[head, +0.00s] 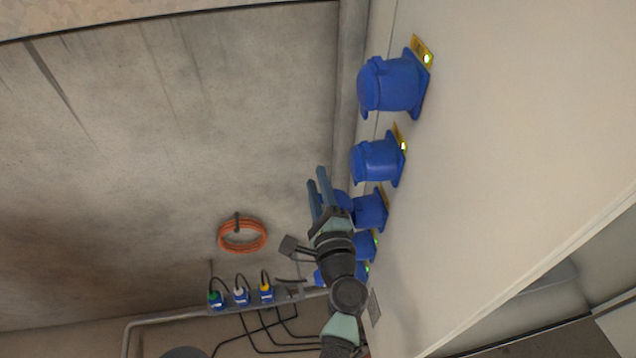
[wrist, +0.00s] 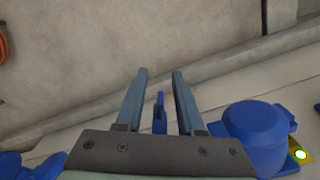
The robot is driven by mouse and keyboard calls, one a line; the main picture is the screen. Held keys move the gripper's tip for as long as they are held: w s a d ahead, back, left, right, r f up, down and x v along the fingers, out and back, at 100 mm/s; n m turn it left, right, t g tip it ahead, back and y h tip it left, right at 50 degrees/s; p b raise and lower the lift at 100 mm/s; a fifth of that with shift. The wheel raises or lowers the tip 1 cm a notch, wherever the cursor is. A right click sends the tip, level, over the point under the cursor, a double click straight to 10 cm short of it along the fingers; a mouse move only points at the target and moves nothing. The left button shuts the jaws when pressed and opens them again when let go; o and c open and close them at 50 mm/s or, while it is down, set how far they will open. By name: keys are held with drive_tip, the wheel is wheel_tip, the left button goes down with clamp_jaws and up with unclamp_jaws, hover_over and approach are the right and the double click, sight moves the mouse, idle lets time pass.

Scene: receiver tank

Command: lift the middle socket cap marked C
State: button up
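A row of several blue capped sockets runs along the pale panel in the head view. The middle socket (head: 372,211) is third in the row, partly hidden by my gripper; a blue part of it (head: 343,201) shows just behind the fingers. The letter C cannot be read. My gripper (head: 316,182) is open, beside this socket's outer side. In the wrist view my gripper (wrist: 160,73) has two parted fingers, with a narrow blue tab (wrist: 159,112) between them and a visible gap on each side. The gripper body hides the rest of that socket.
Neighbouring blue sockets stand close by, one at right in the wrist view (wrist: 255,133) with a green lamp (wrist: 300,154), another at lower left (wrist: 22,166). An orange hose coil (head: 242,236) hangs on the concrete wall. Coloured plugs (head: 241,296) sit on a rail below.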

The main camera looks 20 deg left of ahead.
clamp_jaws()
idle(1.3)
